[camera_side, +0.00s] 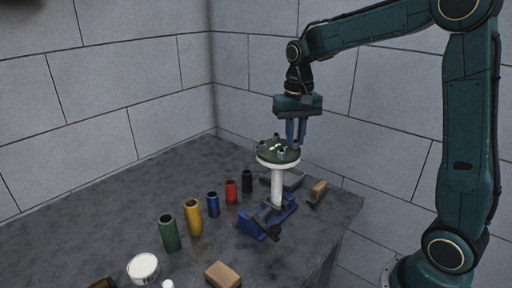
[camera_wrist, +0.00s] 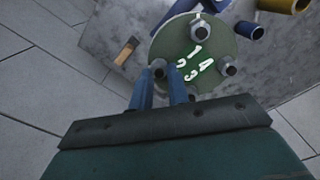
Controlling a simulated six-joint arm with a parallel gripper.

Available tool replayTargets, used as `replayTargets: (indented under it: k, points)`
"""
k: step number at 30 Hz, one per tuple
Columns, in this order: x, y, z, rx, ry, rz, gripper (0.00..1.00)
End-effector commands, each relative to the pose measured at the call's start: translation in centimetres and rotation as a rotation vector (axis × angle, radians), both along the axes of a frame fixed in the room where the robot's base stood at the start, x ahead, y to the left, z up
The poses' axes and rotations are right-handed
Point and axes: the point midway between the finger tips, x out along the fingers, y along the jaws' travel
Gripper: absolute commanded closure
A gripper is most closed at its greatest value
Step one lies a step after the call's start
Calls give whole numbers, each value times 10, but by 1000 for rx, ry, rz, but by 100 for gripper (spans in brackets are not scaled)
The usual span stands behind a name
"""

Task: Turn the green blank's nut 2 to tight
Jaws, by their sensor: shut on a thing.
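The green blank (camera_side: 267,153) is a round green disc on top of a white pipe (camera_side: 278,188). Its face (camera_wrist: 222,48) shows in the wrist view with white numerals near the middle and nuts around the rim. My gripper (camera_side: 296,144) points down at the right side of the disc. In the wrist view its two blue fingers (camera_wrist: 161,86) are shut on a nut (camera_wrist: 158,68), which appears to be nut 2, beside the numeral that looks like 2. Other nuts show at the top (camera_wrist: 201,27) and right (camera_wrist: 229,68). The nut's tightness cannot be seen.
The pipe stands in a blue vise (camera_side: 262,222) near the table's right edge. Green (camera_side: 169,233), yellow (camera_side: 193,217), blue (camera_side: 213,204), red (camera_side: 231,192) and black (camera_side: 247,181) cylinders stand to its left. Wooden-looking blocks (camera_side: 222,275) and a white tin (camera_side: 143,268) lie around.

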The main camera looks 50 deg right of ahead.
Motion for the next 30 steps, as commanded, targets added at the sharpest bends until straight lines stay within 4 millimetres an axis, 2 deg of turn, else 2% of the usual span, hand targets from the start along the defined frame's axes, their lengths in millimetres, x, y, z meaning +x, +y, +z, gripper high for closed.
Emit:
replayTargets:
  k: [15,21,30]
  points:
    - [-1,-2,1,-1,-6,-464,100]
    - [-1,-2,1,-1,-6,-577,100]
    - [-1,-3,1,-1,-6,-641,100]
